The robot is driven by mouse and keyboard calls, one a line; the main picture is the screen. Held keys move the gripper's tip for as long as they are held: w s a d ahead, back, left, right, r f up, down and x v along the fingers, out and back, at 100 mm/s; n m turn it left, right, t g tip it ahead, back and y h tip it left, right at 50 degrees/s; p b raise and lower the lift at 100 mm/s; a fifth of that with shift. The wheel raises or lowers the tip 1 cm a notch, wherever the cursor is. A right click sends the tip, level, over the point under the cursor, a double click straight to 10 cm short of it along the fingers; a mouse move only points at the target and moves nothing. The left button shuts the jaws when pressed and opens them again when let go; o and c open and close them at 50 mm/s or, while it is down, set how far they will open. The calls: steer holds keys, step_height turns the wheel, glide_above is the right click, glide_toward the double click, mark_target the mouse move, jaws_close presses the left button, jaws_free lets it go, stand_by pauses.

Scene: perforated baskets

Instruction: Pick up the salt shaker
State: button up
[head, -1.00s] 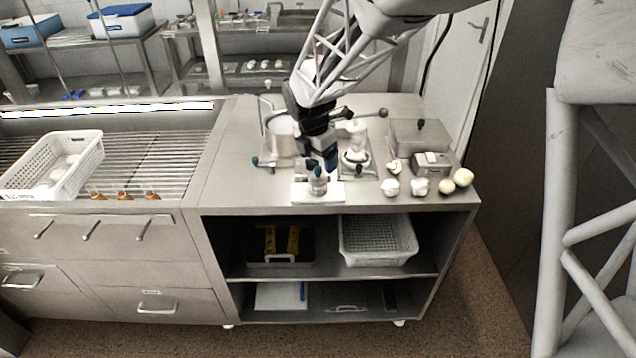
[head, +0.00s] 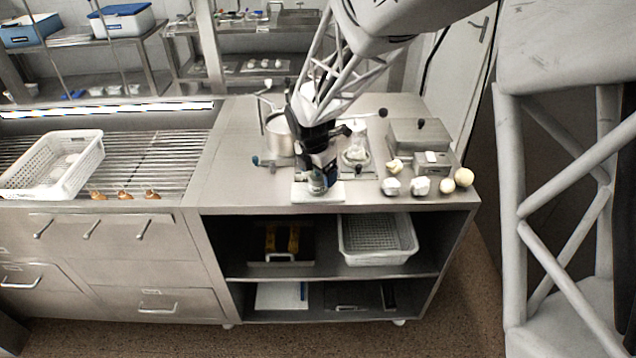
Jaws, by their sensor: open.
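The salt shaker (head: 318,188) is a small upright glass-like jar on a white board (head: 300,196) near the front edge of the steel counter. My gripper (head: 318,180) points down right over it, with its dark fingers around or just in front of the shaker's upper part. The jaws are open. The shaker's top is mostly hidden by the fingers, and I cannot tell whether they touch it.
A pot (head: 279,136) stands behind to the left. A glass jar on a scale (head: 356,158), a lidded steel box (head: 418,140) and several pale round items (head: 420,186) are to the right. A white perforated basket (head: 84,172) sits on the grill at left.

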steer(key=shift+d+f, duration=0.1)
steer(key=shift+f, duration=0.55)
steer(key=shift+c, duration=0.3)
steer(key=c, duration=1)
steer(key=shift+r, duration=0.2)
steer(key=shift+r, duration=0.5)
step_height(320, 180, up, 2)
steer(key=shift+r, duration=0.1)
steer(key=s+d, duration=0.1)
steer(key=s, duration=0.4)
steer(key=s+d+r, duration=0.1)
steer(key=s, duration=0.4)
steer(key=s+d, duration=0.1)
steer(key=s, duration=0.4)
steer(key=shift+s+d+r, duration=0.2)
steer(key=shift+s+d, duration=0.05)
steer(key=shift+d, duration=0.15)
